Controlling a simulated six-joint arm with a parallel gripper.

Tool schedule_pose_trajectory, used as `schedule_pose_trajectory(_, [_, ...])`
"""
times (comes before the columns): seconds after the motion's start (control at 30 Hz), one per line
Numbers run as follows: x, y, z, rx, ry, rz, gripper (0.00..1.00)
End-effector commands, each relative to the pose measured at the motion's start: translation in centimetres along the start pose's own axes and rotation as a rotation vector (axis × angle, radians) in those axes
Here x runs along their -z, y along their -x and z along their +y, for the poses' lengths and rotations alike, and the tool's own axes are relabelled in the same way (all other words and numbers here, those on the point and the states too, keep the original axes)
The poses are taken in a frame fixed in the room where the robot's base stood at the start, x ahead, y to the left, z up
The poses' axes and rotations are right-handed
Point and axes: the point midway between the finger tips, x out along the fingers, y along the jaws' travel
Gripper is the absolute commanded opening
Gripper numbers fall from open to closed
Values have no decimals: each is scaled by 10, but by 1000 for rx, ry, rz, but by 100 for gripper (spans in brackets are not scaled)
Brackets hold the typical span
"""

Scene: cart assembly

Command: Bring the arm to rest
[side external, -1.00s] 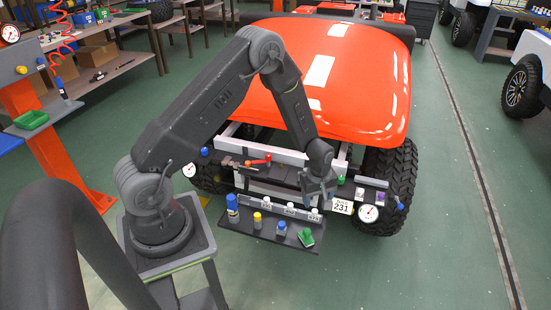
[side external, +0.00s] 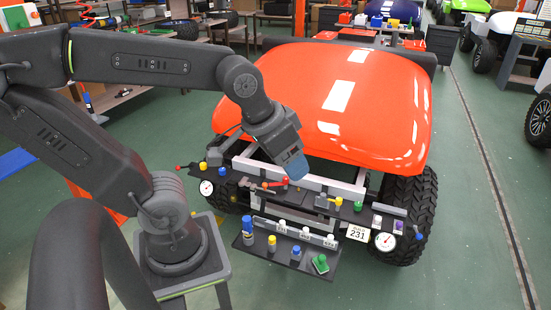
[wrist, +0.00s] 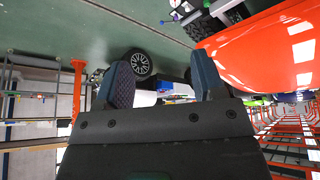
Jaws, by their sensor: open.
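My gripper (side external: 295,171) hangs at the end of the bent arm, pointing down over the front left part of the cart with the orange hood (side external: 340,100). In the side view its jaws are small and seen from one side. In the wrist view the two fingers of my gripper (wrist: 163,85) stand wide apart with nothing between them. Below it in the side picture are the cart's dark front ledge (side external: 320,207) with small coloured parts and a red-handled tool. I cannot tell the exact gap between jaws and cart.
Round gauges sit at both ends of the ledge, with a 231 plate (side external: 357,233) at right. Green floor (side external: 470,250) is clear to the right.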

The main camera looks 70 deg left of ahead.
Motion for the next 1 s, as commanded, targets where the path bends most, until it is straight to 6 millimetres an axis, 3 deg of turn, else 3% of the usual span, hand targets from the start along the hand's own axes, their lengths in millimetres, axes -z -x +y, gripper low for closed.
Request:
schedule_pose_trajectory(0.2, [-19,14,1,-8,-96,32,63])
schedule_pose_trajectory(1.0, [-19,14,1,-8,-97,33,63])
